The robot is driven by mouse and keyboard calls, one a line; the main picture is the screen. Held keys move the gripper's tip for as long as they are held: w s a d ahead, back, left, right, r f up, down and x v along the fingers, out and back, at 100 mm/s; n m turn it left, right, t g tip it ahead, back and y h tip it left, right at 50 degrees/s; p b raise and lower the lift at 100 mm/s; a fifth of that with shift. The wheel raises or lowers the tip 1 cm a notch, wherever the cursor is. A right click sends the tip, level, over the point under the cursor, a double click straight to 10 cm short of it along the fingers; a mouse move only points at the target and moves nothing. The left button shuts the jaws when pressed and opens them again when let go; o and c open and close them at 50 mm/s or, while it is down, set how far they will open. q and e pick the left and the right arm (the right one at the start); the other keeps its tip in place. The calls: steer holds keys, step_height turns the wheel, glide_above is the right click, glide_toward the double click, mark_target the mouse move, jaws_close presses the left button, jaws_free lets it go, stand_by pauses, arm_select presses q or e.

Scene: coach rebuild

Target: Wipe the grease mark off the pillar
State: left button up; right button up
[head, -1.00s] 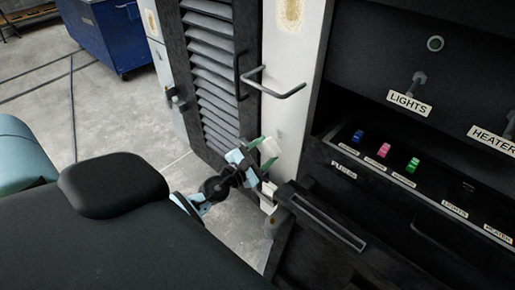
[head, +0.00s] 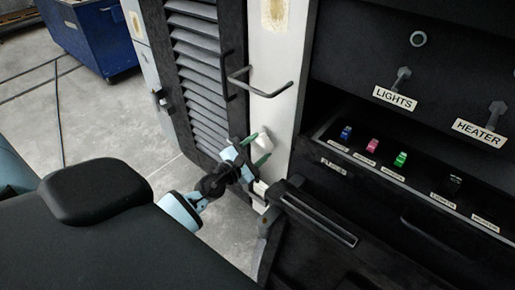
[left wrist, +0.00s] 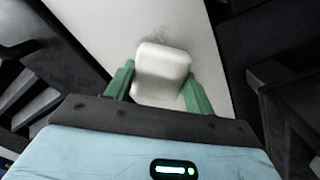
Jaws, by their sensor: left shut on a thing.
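The pillar (head: 270,105) is a white upright strip between a dark slatted panel and the dark switch cabinet. My left gripper (head: 256,149) has green fingers and is shut on a white block (head: 264,142), like a sponge or eraser. In the left wrist view the block (left wrist: 162,73) sits between the fingers, in front of the pillar face (left wrist: 130,25). A grey smudge (left wrist: 185,92), seemingly the grease mark, shows around the block, which hides part of it. I cannot tell whether the block touches the pillar. My right gripper is out of view.
A dark bent handle (head: 262,85) juts out above the gripper. A tan stain (head: 277,12) is higher on the pillar. A dark ledge with a slot (head: 318,215) is just below right. The switch cabinet (head: 400,60) has fuses and labels. A blue bin (head: 95,35) stands back left.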

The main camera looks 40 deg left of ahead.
mark_target(259, 138)
arm_select(q)
steer(key=shift+w, duration=0.3)
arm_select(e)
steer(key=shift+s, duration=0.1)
arm_select(q)
steer(key=shift+w, duration=0.35)
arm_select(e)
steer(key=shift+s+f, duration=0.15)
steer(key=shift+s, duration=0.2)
arm_select(q)
steer(key=shift+w+d, duration=0.1)
steer(key=shift+w, duration=0.3)
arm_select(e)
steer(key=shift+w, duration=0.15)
